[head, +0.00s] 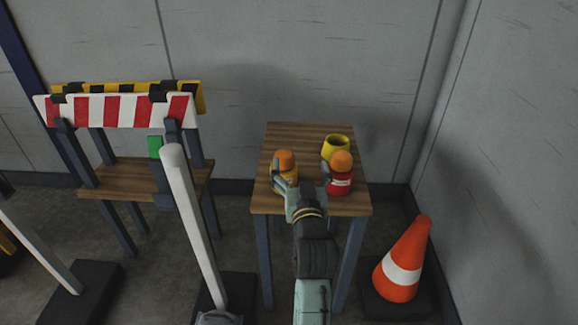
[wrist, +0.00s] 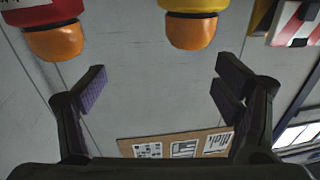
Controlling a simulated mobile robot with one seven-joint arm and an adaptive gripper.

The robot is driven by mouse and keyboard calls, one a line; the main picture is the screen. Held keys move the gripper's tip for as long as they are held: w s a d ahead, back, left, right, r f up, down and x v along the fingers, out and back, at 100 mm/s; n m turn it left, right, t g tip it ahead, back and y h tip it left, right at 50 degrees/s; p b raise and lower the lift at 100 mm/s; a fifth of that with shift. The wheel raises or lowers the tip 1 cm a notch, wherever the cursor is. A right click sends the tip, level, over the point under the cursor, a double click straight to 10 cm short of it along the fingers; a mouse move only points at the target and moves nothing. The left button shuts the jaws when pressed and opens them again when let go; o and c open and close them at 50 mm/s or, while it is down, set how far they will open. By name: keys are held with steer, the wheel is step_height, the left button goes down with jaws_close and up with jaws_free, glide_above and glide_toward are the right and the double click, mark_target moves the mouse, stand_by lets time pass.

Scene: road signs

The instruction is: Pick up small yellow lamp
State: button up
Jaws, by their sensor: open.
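The small yellow lamp (head: 289,184) with an orange dome stands upright on the wooden table, partly hidden by my gripper in the head view. In the wrist view, which is upside down, the lamp (wrist: 190,25) hangs at the top, beyond the fingertips and nearer the right finger. My gripper (head: 302,173) is open and empty, its fingers spread at the near side of the table. It also shows open in the wrist view (wrist: 161,77). I cannot tell the exact gap to the lamp.
A red lamp (head: 340,184) with an orange dome stands right of the yellow one, close to my right finger. A yellow ring-like object (head: 336,146) sits behind it. The wooden table (head: 290,140) has bare space at the back left. A cone (head: 404,262) and a striped barrier (head: 120,110) flank it.

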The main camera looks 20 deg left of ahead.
mark_target(286, 176)
steer(key=s+a+f+n+g+y+p, duration=0.1)
steer(key=s+f+y, duration=0.1)
steer(key=s+f, duration=0.25)
steer(key=shift+n, duration=0.3)
steer(key=x, duration=0.3)
steer(key=f+p+x, duration=0.1)
steer(key=x, duration=0.2)
steer(key=shift+f, duration=0.1)
steer(key=p+x, duration=0.1)
steer(key=x, duration=0.3)
steer(key=shift+w+p, duration=0.25)
steer(key=shift+p, duration=0.05)
steer(key=shift+w+a+f, duration=0.1)
steer(key=shift+w+a, duration=0.05)
steer(key=shift+w, duration=0.25)
steer(key=c, duration=1.5)
